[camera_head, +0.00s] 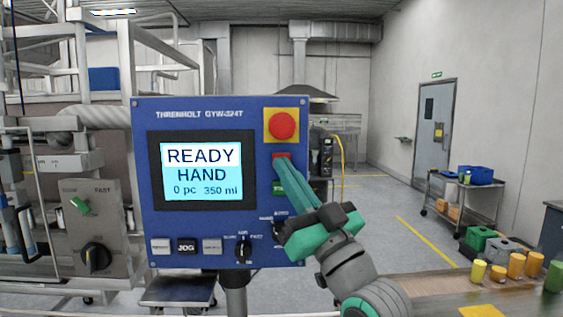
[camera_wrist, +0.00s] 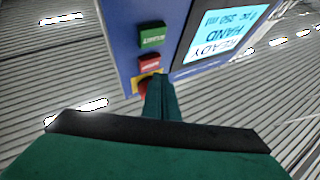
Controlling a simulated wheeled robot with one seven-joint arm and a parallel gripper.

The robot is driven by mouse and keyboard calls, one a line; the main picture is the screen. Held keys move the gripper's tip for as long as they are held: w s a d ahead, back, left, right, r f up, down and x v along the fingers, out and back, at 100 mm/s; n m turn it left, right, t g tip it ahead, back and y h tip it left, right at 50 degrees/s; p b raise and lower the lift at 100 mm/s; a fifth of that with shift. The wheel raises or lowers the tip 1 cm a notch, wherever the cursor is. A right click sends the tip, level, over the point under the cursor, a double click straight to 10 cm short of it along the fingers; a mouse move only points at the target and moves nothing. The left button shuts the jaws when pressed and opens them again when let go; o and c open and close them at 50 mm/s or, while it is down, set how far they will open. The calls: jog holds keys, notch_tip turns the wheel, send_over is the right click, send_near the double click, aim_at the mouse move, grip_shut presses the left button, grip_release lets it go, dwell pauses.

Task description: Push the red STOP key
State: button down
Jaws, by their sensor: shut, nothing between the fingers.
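The blue control panel (camera_head: 145,110) faces me. The small red STOP key (camera_head: 281,156) sits below the large round red button on its yellow plate, above the green key (camera_head: 278,188). My gripper (camera_head: 282,166) is shut and empty, its green fingertips over the lower part of the STOP key in the head view. In the wrist view the panel appears upside down; the red key (camera_wrist: 150,63) shows just beyond the fingertips (camera_wrist: 161,82), with the green key (camera_wrist: 152,38) past it. I cannot tell whether the tips touch the key.
The round red button (camera_head: 282,125) is close above the fingertips; in the wrist view they partly hide it. The screen (camera_head: 202,172) reads READY, HAND, 0 pc, 350 ml. Knobs (camera_head: 244,247) and the JOG key (camera_head: 187,246) lie lower. A table with several yellow containers (camera_head: 516,265) is at right.

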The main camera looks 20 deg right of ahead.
jog(key=shift+s+a, duration=0.2)
jog(key=shift+s, duration=0.6)
jog(key=shift+s+a, duration=0.25)
jog(key=shift+s, duration=0.6)
jog(key=shift+s+a, duration=0.2)
jog(key=shift+s, duration=0.6)
